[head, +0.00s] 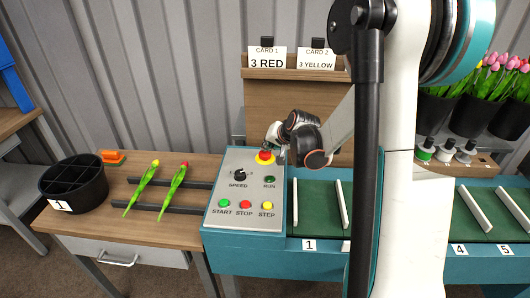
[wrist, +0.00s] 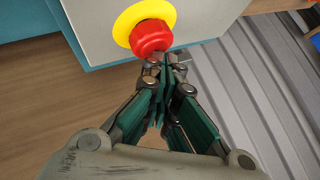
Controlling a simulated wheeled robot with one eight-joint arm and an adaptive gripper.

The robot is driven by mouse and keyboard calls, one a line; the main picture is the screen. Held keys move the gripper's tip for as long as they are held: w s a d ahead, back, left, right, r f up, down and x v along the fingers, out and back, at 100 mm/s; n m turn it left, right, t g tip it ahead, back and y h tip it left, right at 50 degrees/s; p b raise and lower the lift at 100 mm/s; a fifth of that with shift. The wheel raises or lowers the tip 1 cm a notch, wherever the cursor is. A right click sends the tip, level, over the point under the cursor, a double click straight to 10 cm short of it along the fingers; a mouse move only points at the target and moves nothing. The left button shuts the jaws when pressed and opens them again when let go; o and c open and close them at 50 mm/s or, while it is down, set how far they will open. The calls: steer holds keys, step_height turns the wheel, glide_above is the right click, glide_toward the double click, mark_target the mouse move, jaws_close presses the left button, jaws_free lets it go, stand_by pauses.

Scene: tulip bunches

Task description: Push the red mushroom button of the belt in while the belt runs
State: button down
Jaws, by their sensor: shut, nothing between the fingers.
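The red mushroom button (head: 265,155) sits on a yellow disc at the top of the grey control panel (head: 226,165). In the wrist view the red button (wrist: 151,38) is just beyond my fingertips. My gripper (wrist: 165,62) is shut and empty, its tips at the lower edge of the button; I cannot tell whether they touch it. In the head view my gripper (head: 274,140) is at the button, partly hidden by its own wrist. The RUN lamp (head: 269,180) looks dark green. The belt (head: 318,205) with white dividers lies right of the panel, partly hidden by my arm.
Two tulips, one yellow-tipped (head: 143,186) and one red-tipped (head: 174,190), lie across dark rails on the wooden table. A black divided bucket (head: 73,184) stands left. A card board (head: 293,75) rises behind the panel. Tulip buckets (head: 470,115) stand at right.

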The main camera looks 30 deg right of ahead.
steer(key=shift+r+p, duration=0.6)
steer(key=shift+r, duration=0.25)
steer(key=shift+r, duration=0.1)
step_height(320, 180, up, 5)
steer(key=p, duration=0.3)
stand_by(0.5)
